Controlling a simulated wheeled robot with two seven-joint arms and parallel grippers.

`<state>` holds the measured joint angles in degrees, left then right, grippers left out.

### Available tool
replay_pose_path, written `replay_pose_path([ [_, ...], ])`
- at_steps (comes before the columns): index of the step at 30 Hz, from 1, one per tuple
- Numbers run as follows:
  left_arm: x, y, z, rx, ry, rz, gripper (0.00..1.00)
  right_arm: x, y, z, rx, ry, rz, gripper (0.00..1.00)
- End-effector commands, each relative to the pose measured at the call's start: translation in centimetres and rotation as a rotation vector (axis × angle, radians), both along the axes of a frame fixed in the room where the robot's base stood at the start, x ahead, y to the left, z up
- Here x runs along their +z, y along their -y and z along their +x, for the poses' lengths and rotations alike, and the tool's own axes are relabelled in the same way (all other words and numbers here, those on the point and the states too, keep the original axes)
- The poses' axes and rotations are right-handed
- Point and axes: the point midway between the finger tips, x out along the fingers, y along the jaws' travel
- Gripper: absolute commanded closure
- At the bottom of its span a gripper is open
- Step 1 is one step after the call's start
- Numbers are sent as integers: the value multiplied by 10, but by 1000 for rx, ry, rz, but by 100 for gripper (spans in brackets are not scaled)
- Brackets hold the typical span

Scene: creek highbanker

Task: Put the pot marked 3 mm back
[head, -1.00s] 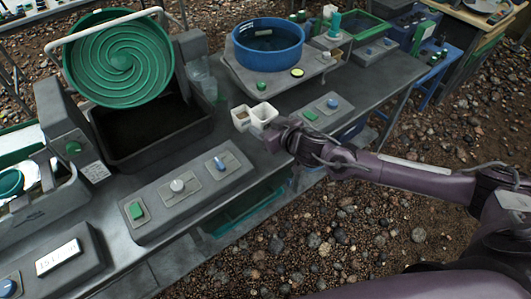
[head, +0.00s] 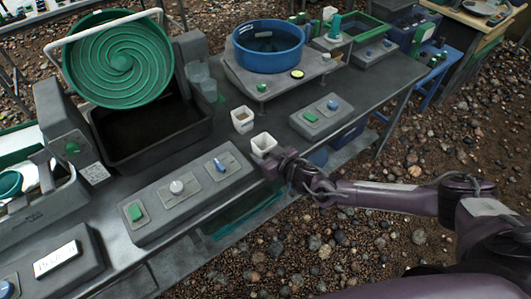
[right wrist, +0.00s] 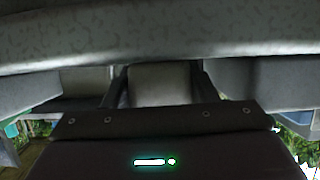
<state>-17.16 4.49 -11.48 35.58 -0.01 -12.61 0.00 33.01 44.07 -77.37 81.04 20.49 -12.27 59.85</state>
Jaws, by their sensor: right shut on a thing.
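My right gripper (head: 277,158) is shut on a small white square pot (head: 263,143) at the front edge of the grey bench. The pot is upright; I cannot tell whether its base touches the bench. In the right wrist view the pot (right wrist: 160,84) fills the space between the two dark fingers. A second white pot (head: 242,118) stands on the bench behind it, apart from it. No 3 mm mark is readable on either pot. My left gripper is not in view.
A grey control box (head: 184,192) with knobs lies left of the held pot, and a smaller switch box (head: 321,116) lies right. Behind are a green spiral wheel (head: 119,60), a black tub (head: 150,128) and a blue basin (head: 268,45) on a raised stand. Gravel lies below the bench edge.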

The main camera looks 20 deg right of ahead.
Motion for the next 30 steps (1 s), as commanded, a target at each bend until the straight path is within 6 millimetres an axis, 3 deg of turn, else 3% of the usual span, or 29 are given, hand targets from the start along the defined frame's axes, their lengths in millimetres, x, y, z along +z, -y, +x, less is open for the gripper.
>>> replay_pose_path([
  [4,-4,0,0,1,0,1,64,-5,0,0,0,-1,0,75],
  [5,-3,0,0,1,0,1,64,-4,0,0,0,-1,0,45],
  [9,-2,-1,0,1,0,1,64,-3,0,0,1,-1,-1,27],
  [19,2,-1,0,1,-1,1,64,3,0,0,0,-1,-1,26],
  [23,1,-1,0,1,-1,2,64,5,6,-16,0,-5,-1,26],
  [30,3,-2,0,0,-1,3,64,24,23,-62,0,-6,-2,26],
])
